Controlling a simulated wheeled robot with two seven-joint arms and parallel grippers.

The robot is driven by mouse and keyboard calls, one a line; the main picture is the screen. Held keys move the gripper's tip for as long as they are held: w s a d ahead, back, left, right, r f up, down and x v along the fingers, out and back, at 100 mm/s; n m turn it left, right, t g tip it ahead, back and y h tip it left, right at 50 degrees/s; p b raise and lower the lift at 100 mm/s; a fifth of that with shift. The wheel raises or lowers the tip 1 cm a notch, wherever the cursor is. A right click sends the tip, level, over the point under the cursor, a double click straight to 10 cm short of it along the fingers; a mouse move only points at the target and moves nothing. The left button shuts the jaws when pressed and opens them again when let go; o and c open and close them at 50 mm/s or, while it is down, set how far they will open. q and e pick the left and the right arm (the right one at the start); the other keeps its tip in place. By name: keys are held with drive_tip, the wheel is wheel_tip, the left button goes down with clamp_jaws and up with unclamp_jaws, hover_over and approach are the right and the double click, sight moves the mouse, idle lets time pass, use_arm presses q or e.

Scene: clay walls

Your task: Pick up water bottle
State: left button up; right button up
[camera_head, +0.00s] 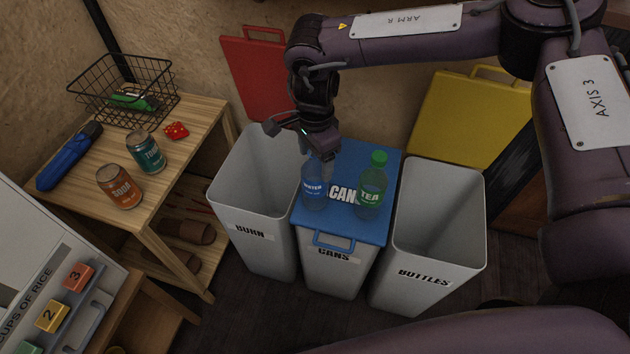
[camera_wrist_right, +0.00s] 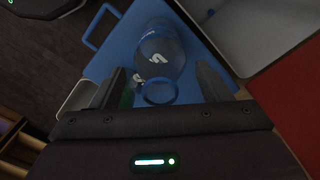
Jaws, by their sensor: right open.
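The water bottle (camera_head: 313,190) is clear blue with a blue label and stands upright on the blue lid (camera_head: 345,229) of the middle bin marked CANS. My right gripper (camera_head: 322,152) is directly over the bottle's top, pointing down. In the right wrist view the bottle (camera_wrist_right: 160,50) shows between the two spread fingers of the gripper (camera_wrist_right: 160,88), with its top nearest the camera. The gripper is open, and I see no grip on the bottle. A green tea bottle (camera_head: 371,188) stands to the right on the same lid. My left gripper is not in view.
Open bins marked BURN (camera_head: 251,234) and BOTTLES (camera_head: 424,274) flank the middle bin. Red (camera_head: 258,80) and yellow (camera_head: 463,118) lids lean on the wall behind. A wooden table (camera_head: 198,117) at left holds two cans, a wire basket, a blue umbrella-like item and a red block.

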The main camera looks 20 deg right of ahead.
drive_tip(key=shift+c, duration=0.2)
drive_tip(key=c, duration=1.2)
drive_tip(key=shift+c, duration=0.2)
drive_tip(key=shift+r, duration=0.1)
